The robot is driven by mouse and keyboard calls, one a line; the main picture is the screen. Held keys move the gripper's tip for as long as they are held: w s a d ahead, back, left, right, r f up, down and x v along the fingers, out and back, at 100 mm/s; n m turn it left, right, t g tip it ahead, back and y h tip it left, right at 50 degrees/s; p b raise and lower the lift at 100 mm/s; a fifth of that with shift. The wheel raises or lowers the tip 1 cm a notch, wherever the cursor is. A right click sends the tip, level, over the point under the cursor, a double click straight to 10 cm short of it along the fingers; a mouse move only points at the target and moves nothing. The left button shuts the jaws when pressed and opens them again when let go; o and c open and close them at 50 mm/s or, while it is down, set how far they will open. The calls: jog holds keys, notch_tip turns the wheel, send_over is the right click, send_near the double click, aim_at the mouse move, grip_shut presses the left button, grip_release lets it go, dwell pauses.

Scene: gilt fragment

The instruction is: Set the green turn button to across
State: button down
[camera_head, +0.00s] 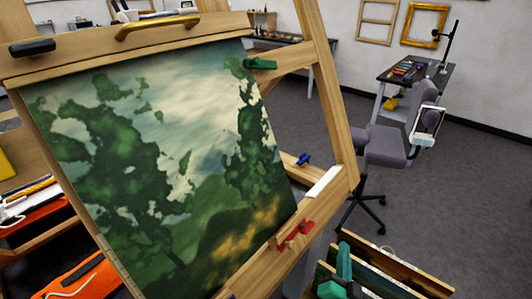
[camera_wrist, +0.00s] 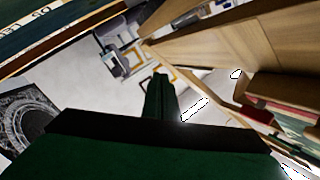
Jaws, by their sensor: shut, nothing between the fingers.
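The green turn button (camera_head: 260,64) is a small bar at the upper right edge of the painting (camera_head: 150,160), on the wooden easel frame. It lies nearly level in the picture, with its left end at the canvas edge; whether it overlaps the canvas is too small to tell. My gripper (camera_head: 344,250) is teal green and low in the head view, well below and right of the button, apart from it. In the wrist view my gripper (camera_wrist: 160,78) has its dark green fingers together, with nothing between them. I cannot make out the green button in the wrist view.
A red turn button (camera_head: 294,235) and a blue one (camera_head: 303,159) sit lower on the easel (camera_head: 338,125). A white block (camera_head: 323,182) lies on its ledge. Framed panels (camera_head: 400,268) stand beside my gripper. A grey chair (camera_head: 385,145) stands right; open floor surrounds it.

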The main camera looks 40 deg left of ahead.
jog(key=w+a+r+n+g+y, duration=0.1)
jog(key=w+a+r+y, duration=0.2)
jog(key=r, duration=0.5)
jog(key=w+a+r+n+g+y, duration=0.1)
jog(key=w+a+r+n+y, duration=0.15)
jog(key=r, duration=0.65)
jog(key=w+a+r+n+g+y, duration=0.15)
jog(key=a+r, duration=0.25)
jog(key=r, duration=0.4)
jog(key=s+a+r+n+g+y, duration=0.2)
jog(key=s+r+n, duration=0.1)
jog(key=r, duration=0.6)
jog(key=s+a+r+n+g+y, duration=0.1)
jog(key=s+a+r+n+g, duration=0.15)
jog(key=r, duration=0.65)
jog(key=s+a+r+n+g+y, duration=0.2)
jog(key=s+r+n+g, duration=0.15)
jog(key=r, duration=0.65)
send_over(261, 64)
jog(key=v, duration=0.4)
jog(key=shift+m+t, duration=0.25)
jog(key=shift+m, duration=0.15)
jog(key=f, duration=0.1)
jog(key=s+f, duration=0.1)
jog(key=f, duration=0.1)
jog(key=shift+s+f, duration=0.35)
